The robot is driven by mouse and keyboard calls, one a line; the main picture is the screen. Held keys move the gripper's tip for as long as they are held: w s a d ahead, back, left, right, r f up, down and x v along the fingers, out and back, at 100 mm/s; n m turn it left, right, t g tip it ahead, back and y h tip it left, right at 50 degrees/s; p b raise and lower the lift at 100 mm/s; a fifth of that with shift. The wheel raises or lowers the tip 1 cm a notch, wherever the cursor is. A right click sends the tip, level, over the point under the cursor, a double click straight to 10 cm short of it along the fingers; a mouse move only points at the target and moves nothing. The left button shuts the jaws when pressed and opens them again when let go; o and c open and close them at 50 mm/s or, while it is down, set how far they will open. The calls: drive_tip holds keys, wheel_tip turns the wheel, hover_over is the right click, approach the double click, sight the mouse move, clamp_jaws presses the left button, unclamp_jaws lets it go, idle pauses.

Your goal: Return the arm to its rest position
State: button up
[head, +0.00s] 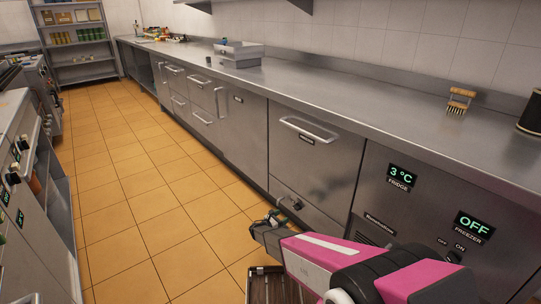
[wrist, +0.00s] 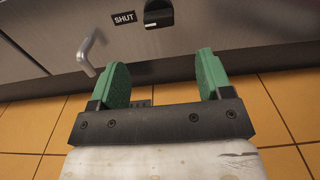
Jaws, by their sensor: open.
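My gripper (wrist: 162,80) shows in the wrist view with its two green fingers apart and nothing between them. Beyond the fingers are the tiled floor and the front of a steel cabinet with a black knob (wrist: 158,12) and a "SHUT" label. In the head view my pink and black arm reaches from the lower right, low in front of the counter. My gripper (head: 278,217) is at its far end, near the cabinet front; its fingers are small there.
A long steel counter (head: 330,95) runs along the right, with a brush (head: 460,100) and a steel container (head: 240,52) on it. A slatted brown thing (head: 270,286) is low beside my arm. Appliances stand at left. The orange tiled floor (head: 130,190) between is clear.

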drive_tip(key=s+d+r+m+g+y, duration=0.2)
drive_tip(key=s+d+r+m+g, duration=0.35)
drive_tip(key=s+r+m, duration=0.2)
drive_tip(key=s+d+r+m+g+y, duration=0.2)
drive_tip(key=s+d+r+m+g, duration=0.2)
drive_tip(key=s+d+r+m, duration=0.4)
drive_tip(key=s+a+r+m+y, duration=0.2)
drive_tip(key=s+r+m+y, duration=0.3)
drive_tip(key=s+r, duration=0.2)
drive_tip(key=s+a+r+m+g+y, duration=0.1)
drive_tip(key=s+a+r+m+y, duration=0.2)
drive_tip(key=s+r, duration=0.5)
wheel_tip(320, 180, up, 2)
drive_tip(key=m+y, duration=0.1)
drive_tip(key=y, duration=0.1)
drive_tip(key=shift+s+r+m+y, duration=0.2)
drive_tip(key=shift+s+m+y, duration=0.05)
drive_tip(key=shift+m+y, duration=0.1)
